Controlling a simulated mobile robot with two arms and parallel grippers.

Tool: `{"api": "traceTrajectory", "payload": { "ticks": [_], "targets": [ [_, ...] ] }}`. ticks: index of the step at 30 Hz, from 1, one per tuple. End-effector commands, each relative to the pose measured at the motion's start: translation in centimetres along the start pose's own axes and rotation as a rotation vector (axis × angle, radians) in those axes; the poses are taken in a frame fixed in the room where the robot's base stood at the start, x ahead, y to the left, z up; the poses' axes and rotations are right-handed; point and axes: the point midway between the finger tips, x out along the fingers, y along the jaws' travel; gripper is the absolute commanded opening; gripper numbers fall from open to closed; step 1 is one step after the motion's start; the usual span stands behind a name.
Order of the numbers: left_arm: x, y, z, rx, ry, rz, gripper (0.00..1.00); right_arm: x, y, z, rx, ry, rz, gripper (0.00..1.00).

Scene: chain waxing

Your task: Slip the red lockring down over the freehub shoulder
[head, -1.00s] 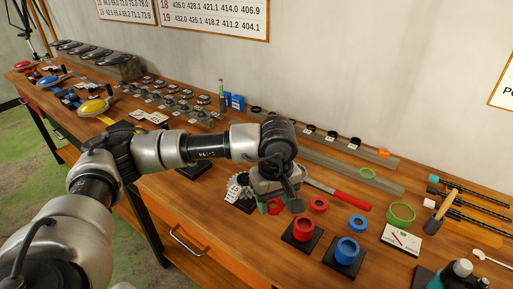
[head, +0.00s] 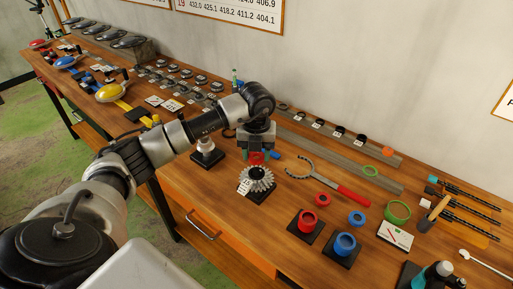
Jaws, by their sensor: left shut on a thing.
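My left gripper (head: 256,152) points down with its green-tipped fingers shut on a red ring (head: 257,158), the lockring. It holds the ring above and behind a silver toothed sprocket (head: 257,179). A silver post on a black base, seemingly the freehub (head: 206,150), stands upright to the left of the gripper. The ring is apart from it. Another red ring (head: 322,199) lies on the bench, near a red cup-like piece (head: 307,221) on a black pad. My right gripper is not in view.
A red-handled chain-whip-like tool (head: 350,196) lies right of the sprocket. A grey rail (head: 340,165) runs behind. Bare wood lies in front of the sprocket.

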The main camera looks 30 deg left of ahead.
Motion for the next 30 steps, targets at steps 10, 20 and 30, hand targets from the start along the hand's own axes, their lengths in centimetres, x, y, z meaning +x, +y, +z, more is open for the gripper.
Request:
{"api": "traceTrajectory", "payload": {
  "ticks": [10,20,30],
  "targets": [
    [1.6,0.0,0.0,-0.011,0.001,0.000,0.26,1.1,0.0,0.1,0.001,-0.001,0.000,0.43],
    [3.8,0.0,0.0,-0.009,0.000,0.000,0.26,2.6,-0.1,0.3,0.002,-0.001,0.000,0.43],
    [4.2,0.0,0.0,-0.008,0.000,0.000,0.26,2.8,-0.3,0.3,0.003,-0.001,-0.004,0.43]
  ]
}}
